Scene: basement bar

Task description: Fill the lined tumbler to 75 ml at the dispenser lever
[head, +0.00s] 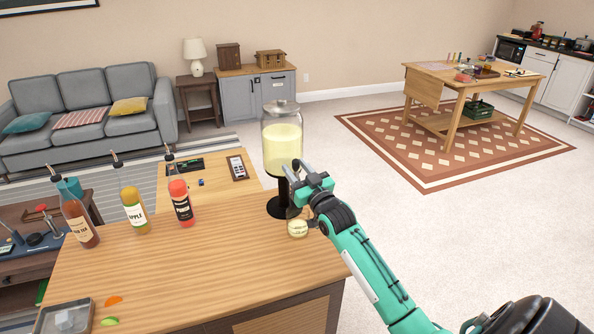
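The dispenser (282,148) is a clear glass jar of pale yellow liquid with a grey lid, on a dark stand at the right end of the wooden counter. A small tumbler (298,229) stands on the counter below and in front of the dispenser; it looks pale yellow inside. Its line and liquid level are too small to read. My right gripper (297,172) is at the front of the dispenser, just under the glass and above the tumbler. It hides the lever, and I cannot tell whether its fingers are open or touching it. My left gripper is out of view.
Bottles with pourers, amber (78,217), yellow-green (134,209) and red (181,202), stand on the left of the counter (200,272). The counter's middle is clear.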

